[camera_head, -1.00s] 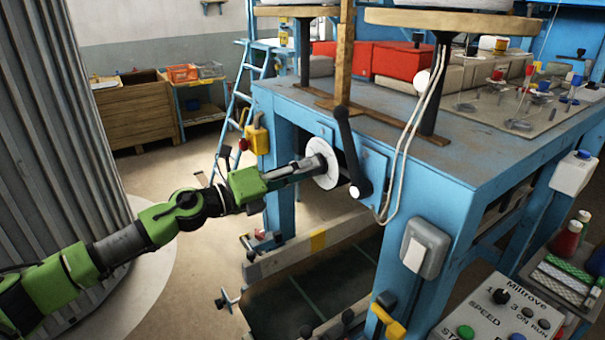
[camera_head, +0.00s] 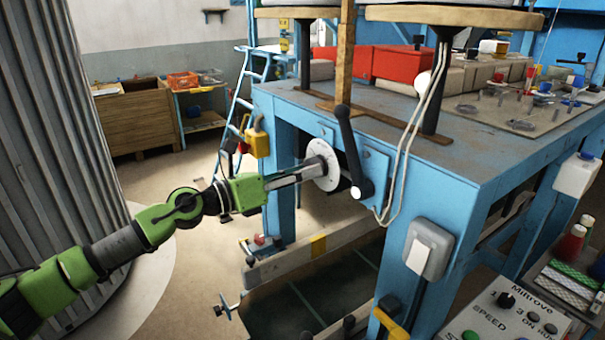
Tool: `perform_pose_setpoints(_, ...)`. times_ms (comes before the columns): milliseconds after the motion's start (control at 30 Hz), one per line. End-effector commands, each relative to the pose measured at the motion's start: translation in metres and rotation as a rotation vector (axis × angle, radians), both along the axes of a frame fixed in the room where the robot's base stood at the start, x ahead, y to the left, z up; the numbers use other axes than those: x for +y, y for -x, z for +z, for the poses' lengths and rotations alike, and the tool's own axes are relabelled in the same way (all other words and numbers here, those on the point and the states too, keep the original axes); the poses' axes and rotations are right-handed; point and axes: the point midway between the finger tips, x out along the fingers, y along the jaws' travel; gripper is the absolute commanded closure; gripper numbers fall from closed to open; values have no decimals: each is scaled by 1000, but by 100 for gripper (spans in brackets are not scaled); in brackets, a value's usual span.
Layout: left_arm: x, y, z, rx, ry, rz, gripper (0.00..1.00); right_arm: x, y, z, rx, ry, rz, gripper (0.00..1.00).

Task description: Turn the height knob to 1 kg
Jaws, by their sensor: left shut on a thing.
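A black crank handle (camera_head: 349,143) with a white-tipped end stands just right of the dial. My right gripper is not in view.
The blue machine table (camera_head: 440,170) fills the right side, with a grey switch box (camera_head: 429,249) on its leg. A control panel (camera_head: 508,318) stands at bottom right. A ribbed grey column (camera_head: 60,130) stands at left. Open floor lies between.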

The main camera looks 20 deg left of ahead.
Motion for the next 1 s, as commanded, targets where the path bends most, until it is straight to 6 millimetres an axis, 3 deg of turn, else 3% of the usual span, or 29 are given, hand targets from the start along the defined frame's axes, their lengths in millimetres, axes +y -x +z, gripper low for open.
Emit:
perform_pose_setpoints(333,-1,0,-2,4,-3,-2,90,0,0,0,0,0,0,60)
perform_pose_setpoints(367,-1,0,-2,4,-3,-2,61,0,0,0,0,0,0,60)
perform_pose_setpoints(400,-1,0,-2,3,-3,-3,52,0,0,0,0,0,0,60)
perform_pose_setpoints(767,0,1,-1,2,0,-1,52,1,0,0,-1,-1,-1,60)
perform_pose_setpoints(1000,14,17,-3,6,1,2,52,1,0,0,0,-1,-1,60)
